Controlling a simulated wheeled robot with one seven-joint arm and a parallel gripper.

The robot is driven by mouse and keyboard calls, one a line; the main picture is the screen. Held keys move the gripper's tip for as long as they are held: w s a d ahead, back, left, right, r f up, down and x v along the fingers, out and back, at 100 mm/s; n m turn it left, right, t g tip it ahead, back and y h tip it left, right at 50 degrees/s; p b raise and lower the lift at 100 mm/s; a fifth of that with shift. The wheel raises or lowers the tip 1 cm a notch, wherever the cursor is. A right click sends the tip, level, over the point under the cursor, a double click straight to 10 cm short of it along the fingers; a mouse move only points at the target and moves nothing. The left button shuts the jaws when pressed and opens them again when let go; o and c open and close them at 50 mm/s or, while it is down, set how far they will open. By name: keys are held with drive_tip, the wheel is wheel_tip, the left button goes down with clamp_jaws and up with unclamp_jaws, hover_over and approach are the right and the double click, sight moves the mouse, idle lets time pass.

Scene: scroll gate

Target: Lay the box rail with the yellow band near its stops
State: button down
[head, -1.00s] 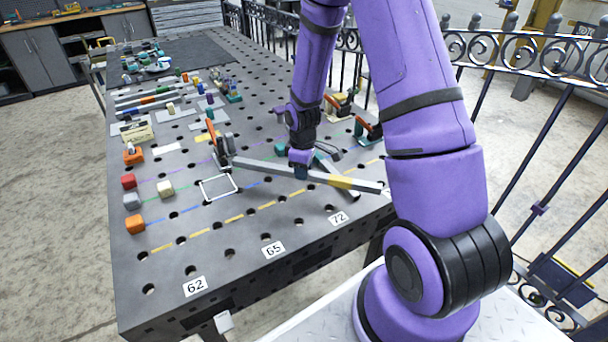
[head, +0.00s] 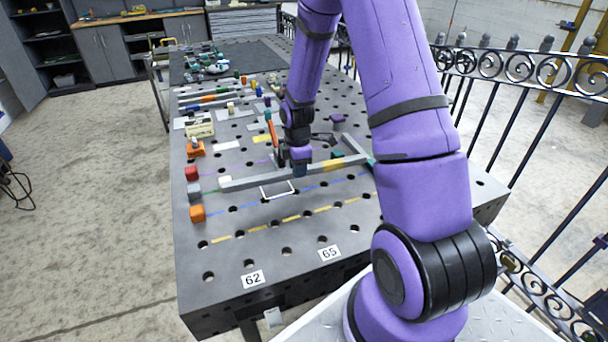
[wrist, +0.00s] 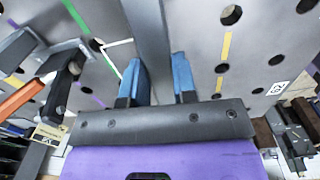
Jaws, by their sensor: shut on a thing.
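The grey box rail (head: 240,183) lies crosswise over the table, with its yellow band (head: 333,165) to the right of my gripper. My gripper (head: 300,171) is shut on the rail near its middle. In the wrist view the rail (wrist: 150,40) runs between the blue fingertips (wrist: 159,82). The rail's left end is close to the red block (head: 191,174), grey block (head: 194,190) and pale block (head: 225,181); I cannot tell if it touches any. Which parts are the stops is unclear. Whether the rail rests on the table is also unclear.
A white square outline (head: 278,190) lies just in front of the rail. An orange-handled clamp (head: 273,135) stands close behind it. An orange block (head: 197,213) sits at the left edge. The table front (head: 270,235), with coloured lines and holes, is clear.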

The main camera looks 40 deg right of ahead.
drive_tip(key=shift+w+a+n, duration=0.3)
drive_tip(key=shift+w+a, duration=0.05)
drive_tip(key=shift+w, duration=0.35)
drive_tip(key=shift+f, duration=0.15)
drive_tip(key=shift+s+f, duration=0.2)
drive_tip(key=shift+f, duration=2.7)
drive_tip(key=shift+f, duration=0.4)
drive_tip(key=c, duration=0.8)
unclamp_jaws()
wheel_tip(320, 180, up, 11)
drive_tip(key=shift+f, duration=0.1)
